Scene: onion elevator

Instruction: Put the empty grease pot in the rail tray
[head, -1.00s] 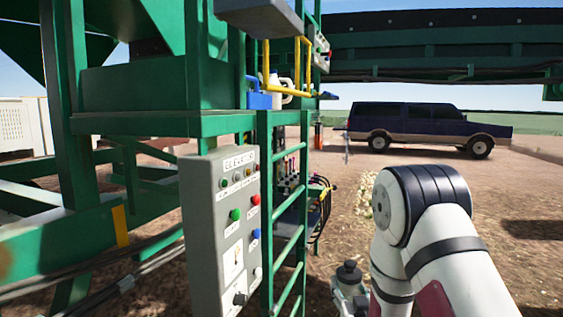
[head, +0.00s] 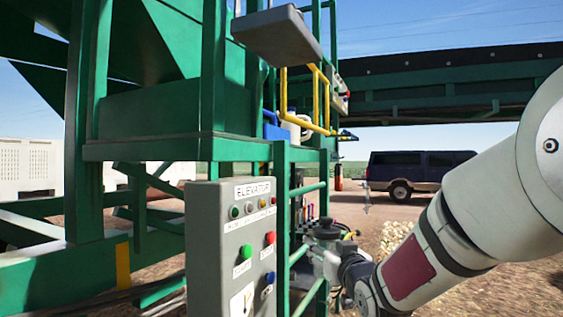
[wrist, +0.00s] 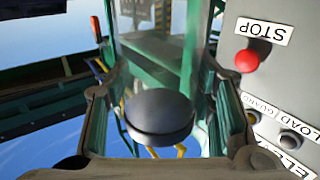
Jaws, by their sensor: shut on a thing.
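The grease pot is clear with a dark round lid (wrist: 160,112) and fills the middle of the wrist view. My gripper (head: 328,256) is shut on the pot, one finger along each side. In the head view the pot's dark lid (head: 327,227) shows upright above the fingers, just right of the green ladder posts. I cannot tell from here whether the pot is empty.
The grey elevator control panel (head: 205,240) stands close left of my gripper, and its red stop button (wrist: 246,61) shows in the wrist view. Green ladder posts (head: 281,205) are near. A grey box (head: 277,36) overhangs above. A dark vehicle (head: 415,170) is far behind.

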